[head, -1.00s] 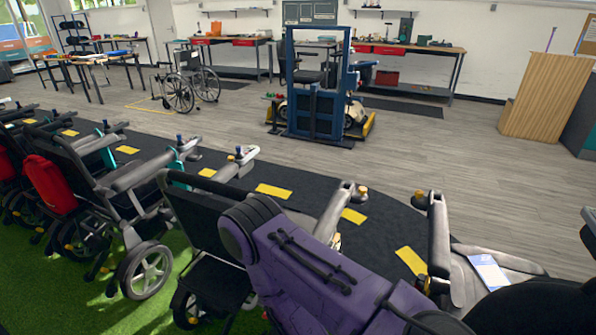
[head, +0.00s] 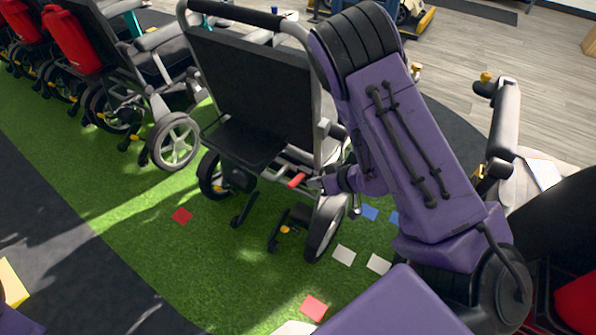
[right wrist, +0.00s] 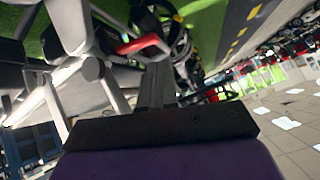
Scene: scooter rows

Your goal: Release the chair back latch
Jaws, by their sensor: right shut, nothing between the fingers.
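The wheelchair (head: 255,85) in front of me has a black back panel with a grey tube frame and a black top bar. A small red lever (head: 297,180), which looks like the back latch, sits low behind the backrest. My right gripper (head: 315,184) is at the right end of this lever, with its fingers shut and nothing between them. In the right wrist view the shut fingers (right wrist: 157,78) point at the red lever (right wrist: 136,45), which lies just beyond their tips. I cannot tell whether they touch. My left gripper is out of view.
A wheel (head: 327,226) of this chair stands close below my right gripper. Another wheelchair (head: 172,142) and red-backed chairs stand to the left. A seat (head: 545,170) is at the right.

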